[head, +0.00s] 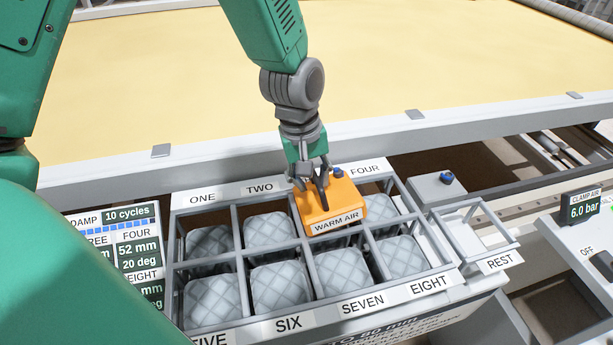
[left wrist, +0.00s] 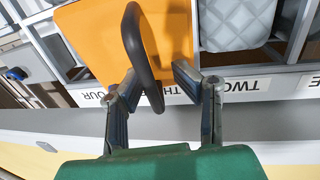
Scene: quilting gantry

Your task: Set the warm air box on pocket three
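The orange warm air box (head: 335,207), lettered WARM AIR, sits over the back-row pocket between TWO and FOUR on the grey pocket rack (head: 178,245). That pocket's label is mostly hidden by my gripper and the box. My left gripper (head: 318,188) is above the box at its dark loop handle (left wrist: 140,50). In the left wrist view the fingers of my left gripper (left wrist: 155,85) are apart on either side of the handle, with gaps showing. The orange box also shows in the left wrist view (left wrist: 95,45). My right gripper is out of view.
Grey quilted pads (head: 280,287) fill the other visible pockets. An empty open frame marked REST (head: 478,236) stands at the right. A pale rail (head: 400,135) and yellow cloth (head: 420,60) lie behind. A display panel (head: 130,250) is at the left.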

